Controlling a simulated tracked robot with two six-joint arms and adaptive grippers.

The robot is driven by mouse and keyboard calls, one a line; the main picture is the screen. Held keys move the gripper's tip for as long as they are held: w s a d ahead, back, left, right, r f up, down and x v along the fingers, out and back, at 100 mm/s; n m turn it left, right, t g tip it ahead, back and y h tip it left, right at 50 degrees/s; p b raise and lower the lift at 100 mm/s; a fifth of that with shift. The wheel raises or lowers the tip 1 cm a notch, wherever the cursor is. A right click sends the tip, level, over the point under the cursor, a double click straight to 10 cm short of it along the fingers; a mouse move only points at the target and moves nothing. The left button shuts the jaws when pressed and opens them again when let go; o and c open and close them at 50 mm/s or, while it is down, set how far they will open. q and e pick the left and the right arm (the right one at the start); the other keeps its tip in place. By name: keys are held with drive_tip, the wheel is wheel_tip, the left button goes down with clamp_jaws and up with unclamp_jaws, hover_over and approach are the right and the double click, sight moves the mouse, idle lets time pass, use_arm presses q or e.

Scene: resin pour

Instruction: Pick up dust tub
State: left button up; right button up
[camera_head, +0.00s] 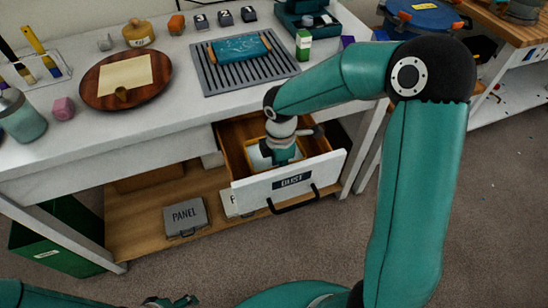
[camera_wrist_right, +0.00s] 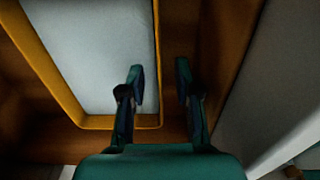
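The dust tub (camera_head: 258,155), yellow-rimmed with a pale grey-white inside, sits in the open drawer labelled DUST (camera_head: 292,181). It also shows large in the right wrist view, at its yellow rim (camera_wrist_right: 95,123). My right gripper (camera_wrist_right: 160,85) reaches down into the drawer with its fingers apart. One finger is over the tub's inside and the other is beyond its right wall, so the rim lies between them in the picture. Contact cannot be told. In the head view my right gripper (camera_head: 281,152) hides part of the tub. My left gripper (camera_head: 172,301) shows only partly at the bottom edge.
The drawer's wooden walls stand close around the tub, and its white front has a dark handle (camera_head: 292,201). The white worktop (camera_head: 180,120) above holds a slatted grey tray (camera_head: 215,82) and a round wooden board (camera_head: 90,90). A PANEL box (camera_head: 185,216) lies on the lower shelf.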

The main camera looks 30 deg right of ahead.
clamp_jaws()
drive_tip(key=shift+r, duration=0.15)
